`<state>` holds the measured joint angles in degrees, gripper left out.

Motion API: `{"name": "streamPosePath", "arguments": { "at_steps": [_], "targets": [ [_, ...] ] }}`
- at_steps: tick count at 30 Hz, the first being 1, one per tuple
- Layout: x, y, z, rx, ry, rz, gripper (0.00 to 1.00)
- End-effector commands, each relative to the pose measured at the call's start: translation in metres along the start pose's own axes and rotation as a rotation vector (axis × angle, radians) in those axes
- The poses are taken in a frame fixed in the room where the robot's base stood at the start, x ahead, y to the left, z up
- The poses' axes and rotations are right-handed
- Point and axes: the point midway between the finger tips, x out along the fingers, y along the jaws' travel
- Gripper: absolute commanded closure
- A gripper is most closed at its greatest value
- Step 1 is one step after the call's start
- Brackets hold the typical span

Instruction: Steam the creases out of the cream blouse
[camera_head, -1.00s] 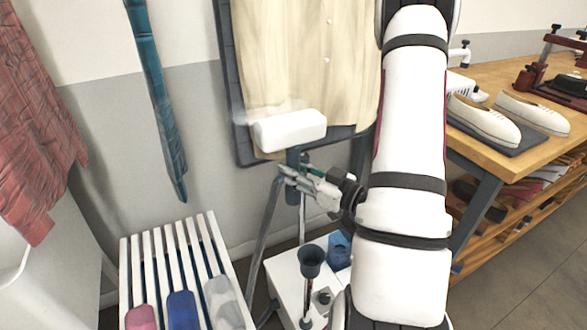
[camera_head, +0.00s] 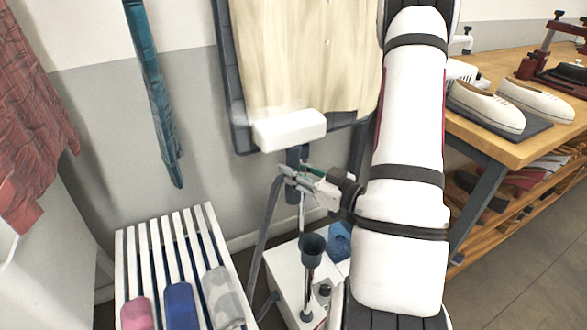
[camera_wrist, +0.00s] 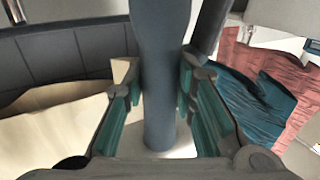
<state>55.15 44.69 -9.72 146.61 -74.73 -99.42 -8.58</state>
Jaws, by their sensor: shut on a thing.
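The cream blouse (camera_head: 300,60) hangs against a dark padded board (camera_head: 232,90); faint vertical creases show on it. My gripper (camera_head: 291,176) is shut around the steamer's dark grey handle (camera_head: 297,157) below the head. In the wrist view the handle (camera_wrist: 160,60) stands between the teal-padded fingers (camera_wrist: 160,95), with cream cloth (camera_wrist: 60,133) at left.
A white steamer base (camera_head: 287,268) with a dark cup (camera_head: 313,246) stands below. A slatted white rack (camera_head: 150,255) with coloured items is at lower left. A wooden bench (camera_head: 500,145) with shoes (camera_head: 486,106) is at right. A teal strip of cloth (camera_head: 152,95) hangs left.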

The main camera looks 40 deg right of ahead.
Motion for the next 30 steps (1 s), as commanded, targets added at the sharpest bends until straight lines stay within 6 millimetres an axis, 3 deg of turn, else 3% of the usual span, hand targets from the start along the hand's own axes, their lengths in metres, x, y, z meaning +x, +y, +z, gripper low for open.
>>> {"name": "streamPosePath", "arguments": {
  "at_steps": [15,30],
  "targets": [
    [0.000,0.000,0.025,-0.001,0.002,0.000,1.00],
    [-0.006,-0.003,0.024,0.002,0.000,0.001,1.00]
  ]
}}
